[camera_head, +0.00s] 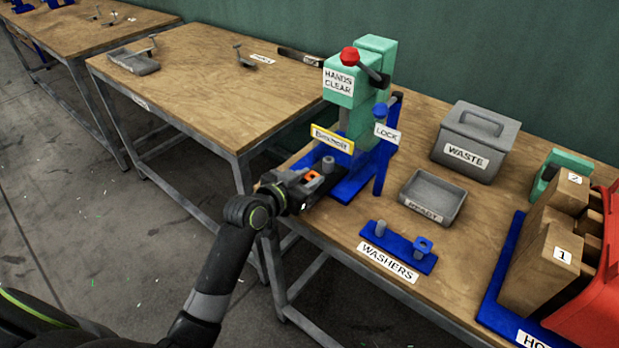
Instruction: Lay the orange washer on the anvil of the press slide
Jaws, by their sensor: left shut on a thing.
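The orange washer (312,177) is between the fingers of my left gripper (317,181), which is shut on it. The gripper is at the front of the green press (374,60), low over the blue press base (352,186). A grey round post (328,164), which looks like the anvil of the slide, stands just beyond the washer. The washer shows apart from the post, slightly nearer to me. The gripper hides part of the slide. My right gripper is not in view.
A blue washer stand (398,247) has a bare grey post and a blue washer. Behind it are a grey tray (432,198) and a waste box (476,141). A blue lock post (380,150) rises right of the slide. Wooden blocks (550,250) and a red bin (592,290) stand right.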

